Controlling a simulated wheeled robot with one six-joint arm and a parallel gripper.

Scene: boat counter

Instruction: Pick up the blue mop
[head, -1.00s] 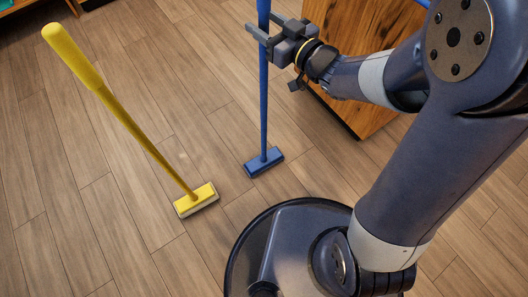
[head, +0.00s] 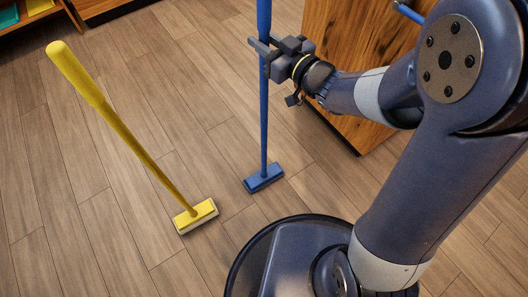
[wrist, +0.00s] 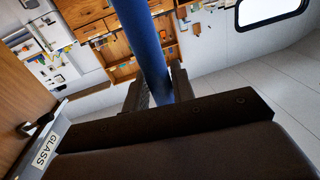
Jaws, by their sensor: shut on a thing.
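The blue mop (head: 264,125) stands upright in the head view, its flat blue head (head: 263,178) at floor level. Its top end is cut off by the picture's upper edge. My gripper (head: 264,48) is shut on the mop's handle, high above the head. In the wrist view the blue handle (wrist: 145,45) runs down between the two dark fingers (wrist: 155,90). Whether the mop head touches the floor or hangs just above it I cannot tell.
A yellow mop (head: 130,135) stands tilted to the left, its head on the floor, apart from the blue one. A wooden cabinet (head: 345,75) is close behind my gripper on the right. Shelving (head: 35,25) is at the upper left. The floor between is clear.

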